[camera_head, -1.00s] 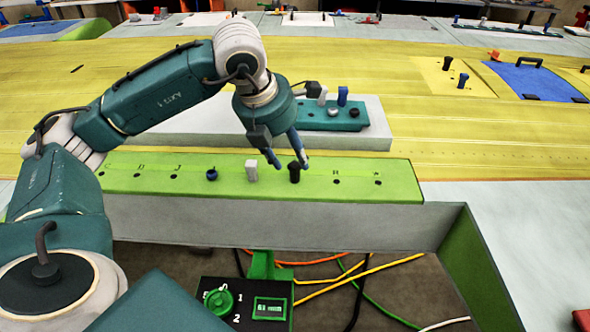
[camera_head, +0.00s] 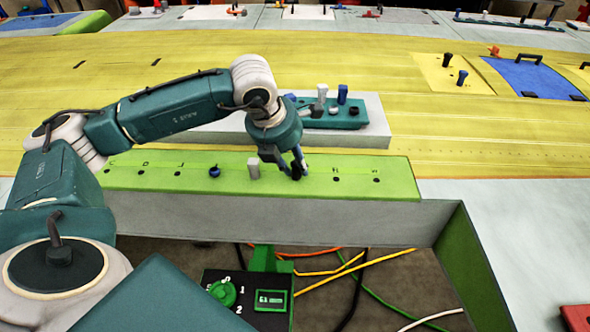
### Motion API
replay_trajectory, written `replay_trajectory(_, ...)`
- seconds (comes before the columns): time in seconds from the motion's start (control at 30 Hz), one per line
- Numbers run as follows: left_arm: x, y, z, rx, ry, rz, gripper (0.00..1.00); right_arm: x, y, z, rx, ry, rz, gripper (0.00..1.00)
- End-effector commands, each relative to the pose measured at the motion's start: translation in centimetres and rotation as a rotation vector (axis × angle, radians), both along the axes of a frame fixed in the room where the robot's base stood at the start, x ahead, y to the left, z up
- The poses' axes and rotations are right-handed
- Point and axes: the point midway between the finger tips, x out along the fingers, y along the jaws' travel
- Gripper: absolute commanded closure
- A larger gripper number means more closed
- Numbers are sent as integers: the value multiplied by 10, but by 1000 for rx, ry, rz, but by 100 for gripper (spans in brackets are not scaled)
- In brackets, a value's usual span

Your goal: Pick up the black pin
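The black pin (camera_head: 296,173) stands on the green strip (camera_head: 130,183) at the front, right of a grey pin (camera_head: 253,169). My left gripper (camera_head: 298,170) is down at the black pin, with its fingers around or right beside it, and they cover part of it. I cannot tell whether the fingers are pressed onto the pin. My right gripper is not in view.
A small blue pin (camera_head: 214,171) stands left of the grey pin. Behind my gripper, a teal holder (camera_head: 330,118) carries a grey pin and a blue pin. Further black and blue pins stand on a yellow plate (camera_head: 433,75) at the right. Lettered holes at the strip's right end are empty.

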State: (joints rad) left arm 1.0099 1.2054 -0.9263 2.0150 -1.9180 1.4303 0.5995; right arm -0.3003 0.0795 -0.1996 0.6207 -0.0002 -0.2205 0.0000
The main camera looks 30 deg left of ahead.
Motion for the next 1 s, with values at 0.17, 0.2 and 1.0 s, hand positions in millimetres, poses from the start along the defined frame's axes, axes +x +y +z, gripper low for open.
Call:
replay_trajectory(0.17,1,-1,1,-1,-3,-1,100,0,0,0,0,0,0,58)
replay_trajectory(0.2,1,-1,1,-1,-3,-1,100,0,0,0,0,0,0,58)
replay_trajectory(1.0,1,-2,153,-4,-9,-2,100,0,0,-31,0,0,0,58)
